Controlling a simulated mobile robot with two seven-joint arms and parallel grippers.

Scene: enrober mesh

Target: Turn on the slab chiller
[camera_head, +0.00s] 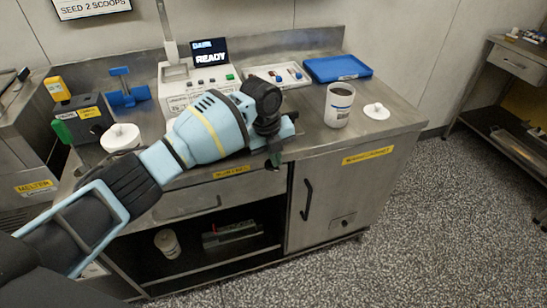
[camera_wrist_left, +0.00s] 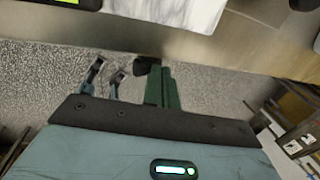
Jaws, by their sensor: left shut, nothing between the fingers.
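A steel cabinet door (camera_head: 325,200) with a black upright handle (camera_head: 307,199) is at the right under the counter. Its yellow label (camera_head: 367,156) is too blurred to read surely, so I cannot tell if this is the slab chiller. A small panel with a dark knob or switch (camera_head: 343,221) sits low on the door. My left gripper (camera_head: 274,158) is shut and empty, at the counter's front edge, up and left of the door handle. In the left wrist view its dark green fingers (camera_wrist_left: 162,88) are together below the steel edge. My right gripper is not in view.
An open shelf (camera_head: 190,262) is left of the door. The floor in front is clear.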

